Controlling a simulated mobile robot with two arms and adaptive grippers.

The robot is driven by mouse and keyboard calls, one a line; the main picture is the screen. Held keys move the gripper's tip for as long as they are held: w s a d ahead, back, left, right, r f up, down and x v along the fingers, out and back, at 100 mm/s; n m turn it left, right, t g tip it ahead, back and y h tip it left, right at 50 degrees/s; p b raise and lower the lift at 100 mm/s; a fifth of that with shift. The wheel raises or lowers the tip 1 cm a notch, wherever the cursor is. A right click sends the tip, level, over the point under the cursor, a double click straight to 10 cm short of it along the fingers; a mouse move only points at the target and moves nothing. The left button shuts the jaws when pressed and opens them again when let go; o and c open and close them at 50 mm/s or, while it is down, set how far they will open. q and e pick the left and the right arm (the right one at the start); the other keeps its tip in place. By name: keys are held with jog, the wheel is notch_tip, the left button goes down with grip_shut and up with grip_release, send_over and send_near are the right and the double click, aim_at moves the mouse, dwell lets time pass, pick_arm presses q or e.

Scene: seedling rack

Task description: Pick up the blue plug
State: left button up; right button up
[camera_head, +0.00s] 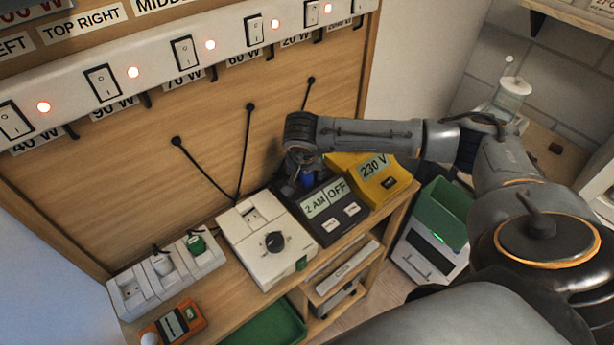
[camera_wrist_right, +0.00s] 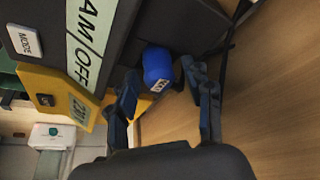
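The blue plug (camera_wrist_right: 157,68) sits at the back of the dark timer box (camera_wrist_right: 100,45), which reads "AM / OFF". In the head view only a bit of the plug's blue (camera_head: 307,181) shows under my right gripper (camera_head: 300,168), behind the timer box (camera_head: 325,208). In the right wrist view, my right gripper (camera_wrist_right: 160,82) is open. Its two dark fingers stand on either side of the plug's near end, with gaps visible; I cannot tell whether either touches it. My left gripper is not in view.
A yellow 230 V box (camera_head: 375,182) stands right of the timer; a white dial box (camera_head: 262,243) stands left. A white socket strip (camera_head: 130,293) holds a white and a green plug. The wooden panel (camera_head: 215,130) rises close behind, with black cables.

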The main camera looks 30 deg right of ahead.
grip_shut()
